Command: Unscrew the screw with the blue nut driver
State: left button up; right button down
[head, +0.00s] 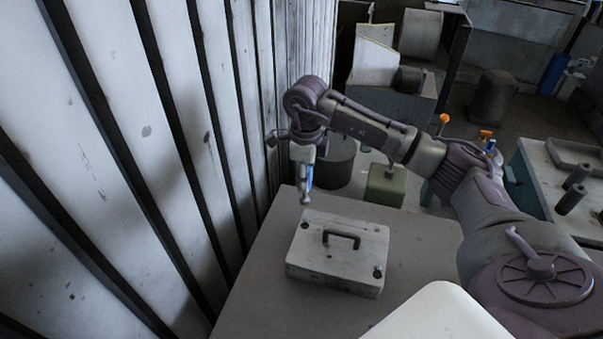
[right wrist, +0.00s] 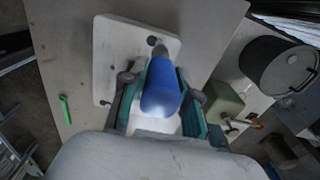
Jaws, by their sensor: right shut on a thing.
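My right gripper (head: 307,172) is shut on the blue nut driver (head: 309,184), which points down above the far left corner of the pale blower housing cover (head: 318,262). The nut driver's blue handle fills the middle of the right wrist view (right wrist: 162,92), between the two fingers. Its tip shows near a corner of the cover; whether it touches a screw I cannot tell. The cover lies flat on the table with a dark handle on top. Dark round spots (head: 378,272) mark its corners; which is the screw is unclear. My left gripper is out of view.
A slatted wall (head: 150,130) stands close on the left. A dark drum (head: 336,160) and a green box (head: 385,186) stand behind. A small green tool (right wrist: 65,108) lies on the table.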

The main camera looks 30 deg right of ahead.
aim_at(307, 198)
jog(key=shift+s+d+f+b, duration=0.3)
jog(key=shift+s+f+b, duration=0.15)
jog(key=shift+f, duration=0.45)
jog(key=shift+w+a+f+b, duration=0.1)
jog(key=shift+w+f+b, duration=0.15)
jog(key=shift+f+b, duration=0.55)
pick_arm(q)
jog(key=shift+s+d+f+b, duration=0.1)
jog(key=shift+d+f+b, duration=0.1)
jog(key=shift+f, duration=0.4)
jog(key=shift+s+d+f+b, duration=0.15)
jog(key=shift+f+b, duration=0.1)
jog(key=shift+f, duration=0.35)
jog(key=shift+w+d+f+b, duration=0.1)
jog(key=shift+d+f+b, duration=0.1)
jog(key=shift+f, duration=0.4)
pick_arm(e)
jog(key=shift+f, duration=1.1)
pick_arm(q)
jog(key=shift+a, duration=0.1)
pick_arm(e)
jog(key=shift+f+b, duration=0.3)
jog(key=shift+b, duration=0.1)
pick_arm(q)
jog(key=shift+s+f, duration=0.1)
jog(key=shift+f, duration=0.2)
